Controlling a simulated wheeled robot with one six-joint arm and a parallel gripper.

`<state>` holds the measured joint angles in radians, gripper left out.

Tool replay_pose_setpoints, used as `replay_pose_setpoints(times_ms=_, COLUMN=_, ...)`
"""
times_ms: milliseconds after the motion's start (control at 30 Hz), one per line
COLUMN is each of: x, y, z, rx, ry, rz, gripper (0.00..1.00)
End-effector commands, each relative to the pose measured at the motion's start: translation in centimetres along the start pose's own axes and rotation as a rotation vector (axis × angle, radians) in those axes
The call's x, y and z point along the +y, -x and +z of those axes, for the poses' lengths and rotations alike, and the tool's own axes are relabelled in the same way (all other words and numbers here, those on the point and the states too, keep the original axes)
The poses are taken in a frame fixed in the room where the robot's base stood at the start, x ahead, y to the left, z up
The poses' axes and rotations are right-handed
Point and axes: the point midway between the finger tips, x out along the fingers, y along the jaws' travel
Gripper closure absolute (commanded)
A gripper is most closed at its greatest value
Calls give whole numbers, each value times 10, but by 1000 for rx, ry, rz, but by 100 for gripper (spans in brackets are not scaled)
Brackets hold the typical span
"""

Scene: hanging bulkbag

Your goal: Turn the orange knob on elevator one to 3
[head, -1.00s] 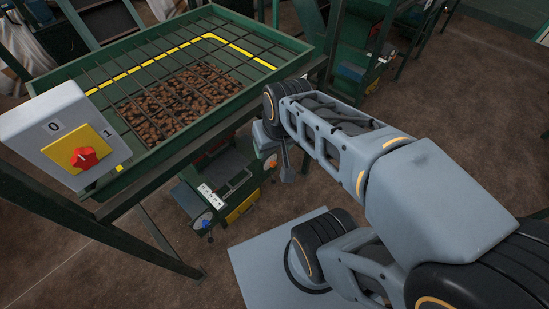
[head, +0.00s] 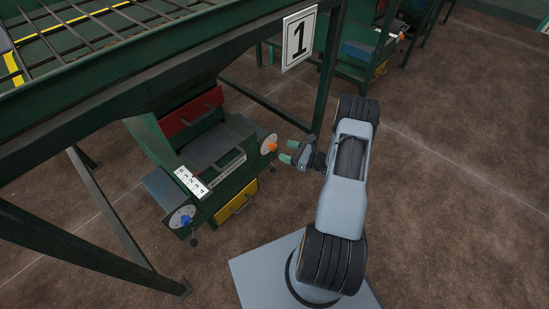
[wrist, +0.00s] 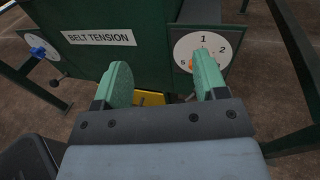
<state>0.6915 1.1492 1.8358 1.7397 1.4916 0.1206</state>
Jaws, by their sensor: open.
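The orange knob (head: 268,147) sits on a round white dial on the right side of a green machine under the frame with the "1" sign (head: 299,38). In the wrist view the orange knob (wrist: 190,65) is partly hidden behind the right finger. The white dial (wrist: 186,45) shows 1 at its top, 2 to the right and 5 at the left; the knob's pointing direction is unclear. My gripper (head: 288,151) is open and empty, just right of the dial in the head view. Its green fingers (wrist: 162,72) are spread, with the right one overlapping the dial.
A blue knob (head: 186,220) on another white dial is at the machine's near left, also in the wrist view (wrist: 38,52). A "BELT TENSION" label (wrist: 100,38) is on the green panel. Green frame posts (head: 327,75) stand near my arm. Brown floor to the right is open.

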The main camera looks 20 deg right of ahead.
Motion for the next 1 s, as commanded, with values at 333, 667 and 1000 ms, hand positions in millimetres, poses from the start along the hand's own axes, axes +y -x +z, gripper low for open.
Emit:
replay_pose_setpoints(times_ms=333, x=-22, y=29, z=-95, rx=-60, ry=-139, rz=-261, gripper=34)
replay_pose_setpoints(times_ms=667, x=-36, y=-23, z=-96, rx=-63, ry=-143, rz=-267, gripper=34)
replay_pose_setpoints(times_ms=1000, x=-52, y=-77, z=-93, rx=-63, ry=-142, rz=-269, gripper=34)
